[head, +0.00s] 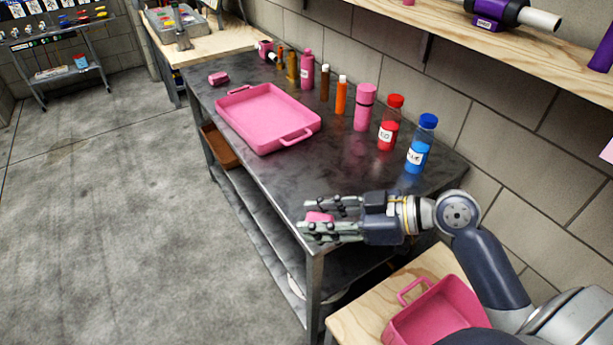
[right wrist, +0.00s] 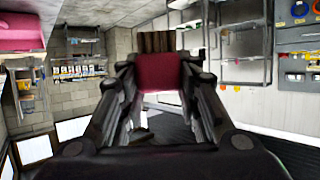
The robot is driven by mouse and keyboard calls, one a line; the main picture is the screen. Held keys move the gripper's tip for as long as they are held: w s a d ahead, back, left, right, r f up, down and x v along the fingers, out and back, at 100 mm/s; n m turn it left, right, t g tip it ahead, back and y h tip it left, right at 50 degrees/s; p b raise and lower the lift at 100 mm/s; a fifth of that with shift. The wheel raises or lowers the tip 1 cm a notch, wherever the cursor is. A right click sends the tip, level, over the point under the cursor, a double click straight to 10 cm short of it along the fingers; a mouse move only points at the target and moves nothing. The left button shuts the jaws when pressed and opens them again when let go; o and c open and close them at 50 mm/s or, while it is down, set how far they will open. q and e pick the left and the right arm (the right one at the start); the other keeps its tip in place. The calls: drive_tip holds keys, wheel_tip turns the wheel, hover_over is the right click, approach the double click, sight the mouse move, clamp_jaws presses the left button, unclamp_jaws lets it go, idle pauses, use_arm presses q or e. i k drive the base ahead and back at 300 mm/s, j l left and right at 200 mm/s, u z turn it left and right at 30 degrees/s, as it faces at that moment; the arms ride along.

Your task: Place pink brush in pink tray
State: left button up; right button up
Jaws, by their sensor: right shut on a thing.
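The pink brush (head: 319,217) is between the fingers of my right gripper (head: 308,216), which is shut on it. In the right wrist view the brush's pink body (right wrist: 158,73) shows between the two fingers, with brown bristles beyond it. The gripper is over the near end of the dark metal table. The pink tray (head: 262,117) lies flat and empty farther along the table, up and left of the gripper in the head view. My left gripper is not in view.
A row of bottles lines the wall side of the table, including a red one (head: 388,124) and a blue one (head: 421,145). A small pink object (head: 218,78) lies beyond the tray. A second pink container (head: 437,312) sits on a wooden surface at lower right.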

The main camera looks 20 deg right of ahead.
sight(276, 129)
drive_tip(key=i+j+z, duration=0.5)
drive_tip(key=i+j, duration=0.15)
drive_tip(key=i, duration=0.2)
drive_tip(key=i+j+z, duration=0.5)
drive_tip(key=i+j, duration=0.25)
drive_tip(key=j, duration=0.2)
